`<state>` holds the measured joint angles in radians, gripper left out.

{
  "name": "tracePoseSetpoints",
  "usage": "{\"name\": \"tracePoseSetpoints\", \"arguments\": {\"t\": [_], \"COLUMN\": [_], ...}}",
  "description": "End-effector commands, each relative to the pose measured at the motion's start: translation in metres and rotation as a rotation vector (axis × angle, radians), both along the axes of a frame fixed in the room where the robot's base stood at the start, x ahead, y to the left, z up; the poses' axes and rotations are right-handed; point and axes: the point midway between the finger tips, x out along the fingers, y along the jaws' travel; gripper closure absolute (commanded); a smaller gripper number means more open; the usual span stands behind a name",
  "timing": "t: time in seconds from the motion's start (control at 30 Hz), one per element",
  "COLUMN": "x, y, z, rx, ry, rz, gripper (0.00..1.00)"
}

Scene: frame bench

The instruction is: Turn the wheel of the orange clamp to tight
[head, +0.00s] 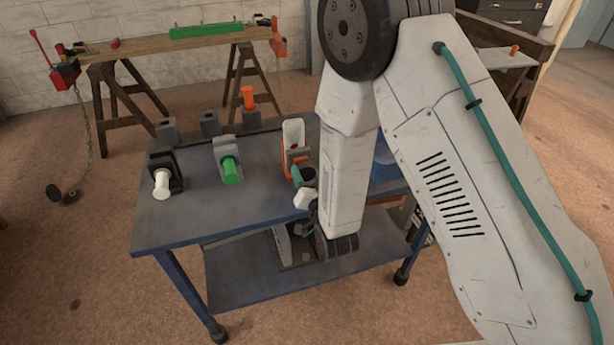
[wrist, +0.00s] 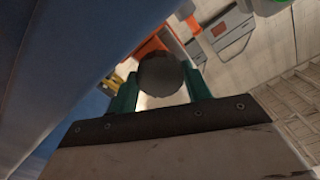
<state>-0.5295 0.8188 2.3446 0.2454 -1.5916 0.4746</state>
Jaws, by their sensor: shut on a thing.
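The orange clamp (head: 287,160) stands near the right part of the blue bench top, with a pale upright piece at its back. Its orange body also shows in the wrist view (wrist: 149,47), behind the wheel. The dark round wheel (wrist: 160,74) sits between the teal fingers of my gripper (wrist: 160,88), which is shut on it. In the head view my gripper (head: 298,176) is at the clamp's front, and my arm hides part of that side. The wheel's marking, if any, cannot be made out.
A grey clamp (head: 227,148) with a green cylinder stands left of the orange clamp. A dark clamp (head: 164,168) with a white cylinder is farther left. Grey blocks and an orange cylinder (head: 248,97) line the back. The bench top's (head: 190,215) front left is clear.

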Motion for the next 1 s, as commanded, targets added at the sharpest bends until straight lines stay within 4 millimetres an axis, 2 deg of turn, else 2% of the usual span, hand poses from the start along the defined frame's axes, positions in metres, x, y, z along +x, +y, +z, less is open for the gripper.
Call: {"name": "tracePoseSetpoints", "arguments": {"t": [0.43,0.47,0.5,0.53,0.83,1.0], "x": [0.000,0.000,0.000,0.000,-0.002,-0.021], "y": [0.000,0.000,0.000,0.000,-0.001,-0.006], "z": [0.000,0.000,0.000,0.000,0.000,0.000], "rx": [0.011,0.011,0.011,0.011,0.011,0.009], "ry": [0.001,0.001,0.001,0.001,0.003,0.005], "rz": [-0.001,-0.001,-0.001,-0.001,0.000,0.001], "gripper": [0.75,0.46,0.35,0.30,0.30,0.30]}}
